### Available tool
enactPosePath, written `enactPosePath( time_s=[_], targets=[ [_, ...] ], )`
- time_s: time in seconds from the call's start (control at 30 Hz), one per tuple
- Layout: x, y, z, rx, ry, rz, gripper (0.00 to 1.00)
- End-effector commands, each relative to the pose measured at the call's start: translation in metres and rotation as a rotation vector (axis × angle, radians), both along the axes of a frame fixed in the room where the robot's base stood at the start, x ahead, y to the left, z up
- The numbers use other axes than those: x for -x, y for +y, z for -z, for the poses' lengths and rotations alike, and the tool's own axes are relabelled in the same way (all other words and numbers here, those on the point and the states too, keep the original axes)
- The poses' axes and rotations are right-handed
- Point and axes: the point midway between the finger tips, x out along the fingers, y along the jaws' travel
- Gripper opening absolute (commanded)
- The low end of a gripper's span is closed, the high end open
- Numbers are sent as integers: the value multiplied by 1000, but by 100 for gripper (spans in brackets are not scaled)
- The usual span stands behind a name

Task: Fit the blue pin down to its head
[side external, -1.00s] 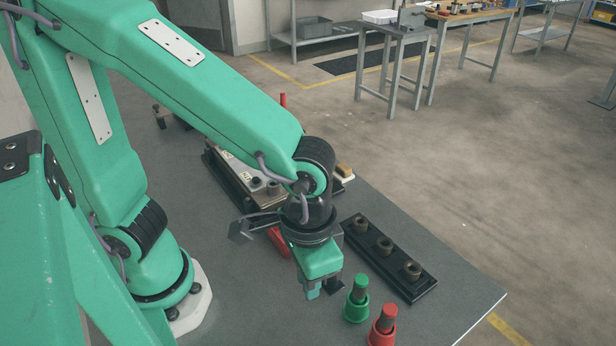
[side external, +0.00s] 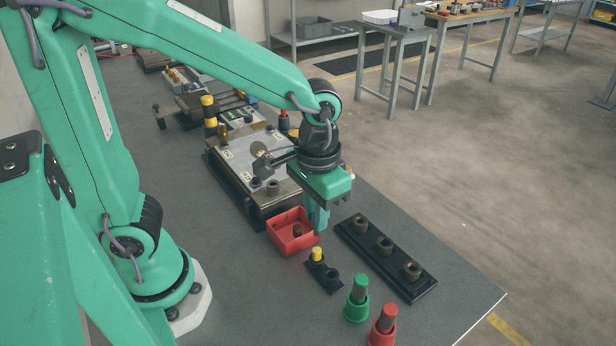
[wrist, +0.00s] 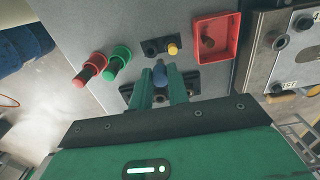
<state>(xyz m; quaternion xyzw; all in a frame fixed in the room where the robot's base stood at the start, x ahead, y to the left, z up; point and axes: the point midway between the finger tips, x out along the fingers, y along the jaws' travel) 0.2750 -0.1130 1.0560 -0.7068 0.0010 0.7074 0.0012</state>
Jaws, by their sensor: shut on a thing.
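My gripper (side external: 317,222) is raised above the table, between the red tray and a black bar (side external: 400,282) with three brown bushings. In the wrist view its green fingers (wrist: 164,88) are shut on the blue pin (wrist: 160,74), whose blue end shows between them. The pin's lower part cannot be made out, and the side view does not show the pin. The small black holder (side external: 322,275) has a yellow-topped pin (side external: 317,254) in one place; its other place (side external: 332,273) looks empty. In the wrist view the fingers partly cover the bushing bar (wrist: 207,80).
The red tray (side external: 275,236) holds a dark brown piece. A green pin (side external: 357,295) and a red pin (side external: 384,322) stand in matching collars near the front edge. A metal fixture plate (side external: 240,160) lies behind the tray. A black-and-yellow post (side external: 209,112) stands behind it.

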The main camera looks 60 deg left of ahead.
Motion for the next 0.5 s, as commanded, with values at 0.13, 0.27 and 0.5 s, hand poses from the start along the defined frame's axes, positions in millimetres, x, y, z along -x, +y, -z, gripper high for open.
enactPosePath(
  time_s=[0.13, 0.27, 0.5],
  targets=[
    [-14, 28, -5, 1, -2, -52, 0],
    [-22, 52, -9, 0, -1, -91, 0],
    [-33, 98, -16, 0, -1, -163, 0]
  ],
)
